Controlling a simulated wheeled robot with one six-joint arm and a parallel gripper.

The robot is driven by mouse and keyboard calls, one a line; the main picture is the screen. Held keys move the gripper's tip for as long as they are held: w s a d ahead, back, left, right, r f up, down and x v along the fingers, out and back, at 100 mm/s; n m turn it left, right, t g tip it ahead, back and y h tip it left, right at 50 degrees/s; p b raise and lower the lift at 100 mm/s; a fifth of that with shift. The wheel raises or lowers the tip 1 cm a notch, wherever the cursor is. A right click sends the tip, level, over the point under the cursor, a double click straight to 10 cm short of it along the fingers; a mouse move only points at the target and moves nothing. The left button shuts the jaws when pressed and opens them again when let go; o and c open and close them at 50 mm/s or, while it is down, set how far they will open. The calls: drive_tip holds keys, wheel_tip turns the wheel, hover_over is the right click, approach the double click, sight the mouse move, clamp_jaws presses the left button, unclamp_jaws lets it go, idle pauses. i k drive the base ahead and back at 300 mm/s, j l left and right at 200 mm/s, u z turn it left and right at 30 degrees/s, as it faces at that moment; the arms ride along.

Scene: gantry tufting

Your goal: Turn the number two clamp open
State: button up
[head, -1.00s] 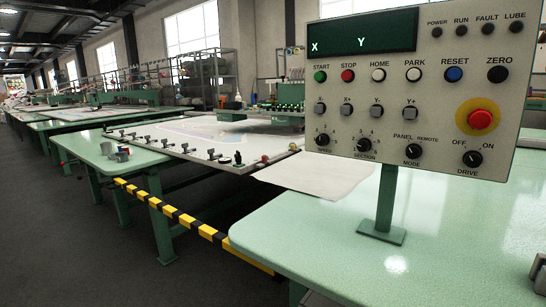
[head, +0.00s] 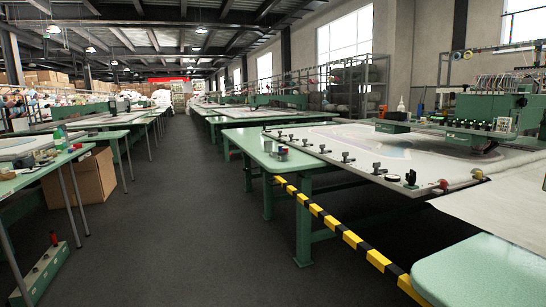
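A row of several small dark clamps runs along the near edge of the white tufting frame (head: 365,176), right of centre. Among them are a clamp (head: 347,158), a clamp (head: 324,149) and a clamp (head: 378,170). No numbers can be read on them, so I cannot tell which is number two, or whether any is open or shut. A taller black piece (head: 411,179) stands near the frame's right corner. My gripper is not seen, and nothing of it touches the clamps.
A yellow-and-black striped bar (head: 349,237) runs along the table's aisle side. A green tabletop (head: 480,272) fills the lower right. The grey aisle floor (head: 190,230) is open. On the left are tables, a cardboard box (head: 80,180) and a green floor unit (head: 45,270).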

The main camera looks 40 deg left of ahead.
sight(346, 155)
drive_tip(key=u, duration=0.6)
drive_tip(key=i+j, duration=0.15)
drive_tip(key=i, duration=0.55)
drive_tip(key=i+j, duration=0.2)
drive_tip(key=i, duration=0.5)
drive_tip(key=i+j, duration=0.15)
drive_tip(key=i, duration=0.55)
drive_tip(key=i+j+u, duration=0.1)
drive_tip(key=i, duration=0.6)
drive_tip(key=i+j, duration=0.2)
drive_tip(key=i, duration=0.55)
